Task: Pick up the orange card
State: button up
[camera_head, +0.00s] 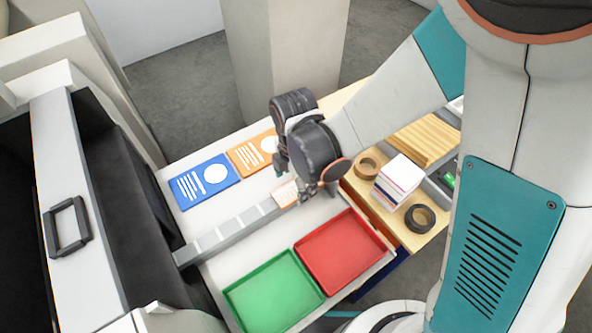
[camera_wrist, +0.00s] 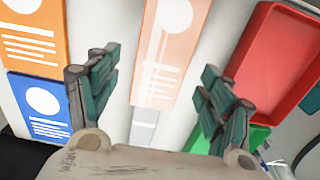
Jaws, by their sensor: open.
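A pale orange card (camera_head: 285,194) with a white circle and lines stands at the right end of a grey slotted rail (camera_head: 222,236). In the wrist view the pale orange card (camera_wrist: 180,58) lies ahead of and between my fingers, apart from both. My gripper (camera_head: 310,193) is open above that end of the rail, and the wrist view shows its two fingers (camera_wrist: 155,90) spread and empty. A stronger orange panel (camera_head: 246,156) with similar print lies flat behind, partly hidden by my gripper in the head view. It also shows in the wrist view (camera_wrist: 35,38).
A blue panel (camera_head: 187,190) lies left of the orange one. A red tray (camera_head: 378,262) and a green tray (camera_head: 300,290) stand in front. At right are tape rolls (camera_head: 430,226), a white stack (camera_head: 397,178) and a wooden block (camera_head: 428,138). Bare table separates rail and trays.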

jog(key=shift+f, duration=0.55)
jog(key=c, duration=0.9)
jog(key=shift+r, duration=0.2)
jog(key=shift+c, duration=0.2)
